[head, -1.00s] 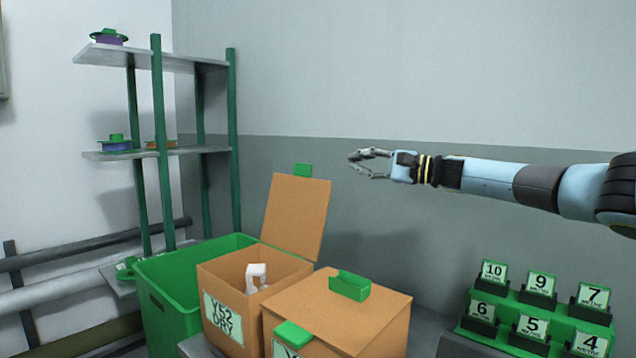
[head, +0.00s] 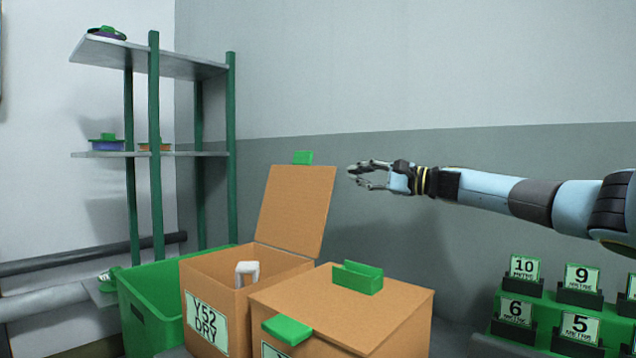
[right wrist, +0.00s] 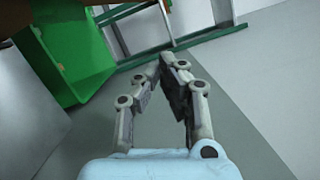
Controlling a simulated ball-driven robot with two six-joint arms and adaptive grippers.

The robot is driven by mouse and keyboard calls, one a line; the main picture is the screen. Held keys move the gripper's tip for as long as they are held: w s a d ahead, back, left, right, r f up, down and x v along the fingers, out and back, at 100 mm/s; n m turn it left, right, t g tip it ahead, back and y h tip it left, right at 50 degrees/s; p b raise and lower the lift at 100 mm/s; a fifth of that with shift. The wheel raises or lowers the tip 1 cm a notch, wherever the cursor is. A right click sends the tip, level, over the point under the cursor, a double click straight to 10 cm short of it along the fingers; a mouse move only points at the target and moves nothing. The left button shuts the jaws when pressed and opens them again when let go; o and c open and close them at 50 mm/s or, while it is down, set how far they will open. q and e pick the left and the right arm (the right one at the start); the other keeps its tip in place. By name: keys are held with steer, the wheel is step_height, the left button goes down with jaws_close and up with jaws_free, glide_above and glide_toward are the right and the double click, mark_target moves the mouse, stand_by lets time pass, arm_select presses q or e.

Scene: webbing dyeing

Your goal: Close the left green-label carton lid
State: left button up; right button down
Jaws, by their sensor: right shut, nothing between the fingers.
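The left carton (head: 228,325), with a pale green "Y52 DRY" label, stands open in the head view. Its brown lid (head: 294,210) stands up at the back, leaning slightly away, with a green tab (head: 303,158) on its top edge. A white object (head: 247,271) shows inside the carton. My right gripper (head: 351,175) is just right of the lid's upper right corner in the picture, with no visible contact. It is shut and empty; its fingertips also meet in the right wrist view (right wrist: 168,60). My left gripper is not in view.
A green bin (head: 147,318) is on the left, below a green-post shelf (head: 153,150). Numbered cards on a green rack (head: 545,335) stand at right. A grey wall (head: 450,230) is behind.

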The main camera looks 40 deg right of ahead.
arm_select(q)
steer(key=p, duration=0.1)
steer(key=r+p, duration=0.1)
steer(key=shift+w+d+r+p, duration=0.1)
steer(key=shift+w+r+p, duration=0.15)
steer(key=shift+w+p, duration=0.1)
arm_select(e)
steer(key=w+a+r, duration=0.1)
steer(key=w+a, duration=0.5)
steer(key=w, duration=0.1)
steer(key=shift+w+a+r, duration=0.15)
steer(key=shift+a+r, duration=0.05)
steer(key=shift+r, duration=0.2)
